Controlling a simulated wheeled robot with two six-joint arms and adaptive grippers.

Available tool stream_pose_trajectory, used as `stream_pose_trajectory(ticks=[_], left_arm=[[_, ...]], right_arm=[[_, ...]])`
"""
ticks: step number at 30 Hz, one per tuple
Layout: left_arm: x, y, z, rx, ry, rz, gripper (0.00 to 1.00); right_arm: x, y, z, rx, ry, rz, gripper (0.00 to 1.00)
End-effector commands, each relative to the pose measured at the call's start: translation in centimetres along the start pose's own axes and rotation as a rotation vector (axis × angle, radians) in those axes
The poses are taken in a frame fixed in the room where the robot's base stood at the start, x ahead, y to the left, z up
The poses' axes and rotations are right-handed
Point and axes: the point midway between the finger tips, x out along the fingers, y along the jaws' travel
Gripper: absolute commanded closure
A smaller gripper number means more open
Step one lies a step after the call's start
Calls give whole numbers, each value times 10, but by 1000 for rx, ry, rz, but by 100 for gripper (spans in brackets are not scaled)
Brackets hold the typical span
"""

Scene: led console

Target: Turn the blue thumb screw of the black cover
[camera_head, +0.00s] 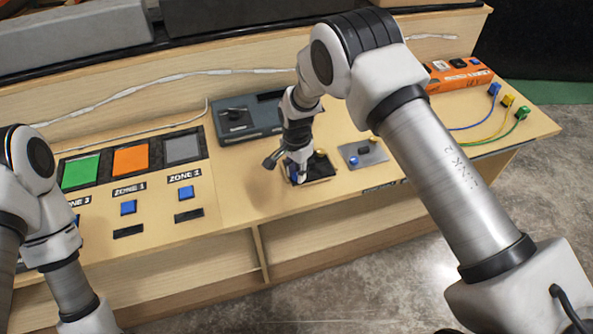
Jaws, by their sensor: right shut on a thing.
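The black cover (322,172) lies on the wooden console near the middle, partly hidden by my right gripper. My right gripper (297,172) points down at the cover's left part and is shut on the blue thumb screw (293,174), of which only a little blue shows between and beside the fingers. A small yellow knob (320,153) is at the cover's back edge. My left arm is at the left edge, and its gripper is not in view.
A grey plate (363,153) with a blue knob is right of the cover. A dark grey case (236,122) stands behind. Green, orange and grey panels with blue buttons (128,208) lie left. Coloured cables (487,122) and an orange box (458,75) are far right.

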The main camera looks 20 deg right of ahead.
Motion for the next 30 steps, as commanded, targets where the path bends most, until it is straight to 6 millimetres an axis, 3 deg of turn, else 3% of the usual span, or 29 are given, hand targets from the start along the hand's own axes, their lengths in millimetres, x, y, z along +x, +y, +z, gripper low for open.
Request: stream_pose_trajectory(ticks=[30], left_arm=[[-8, 0, 0, 0, 0, 0, 60]], right_arm=[[4, 4, 2, -964, -9, 6, 100]])
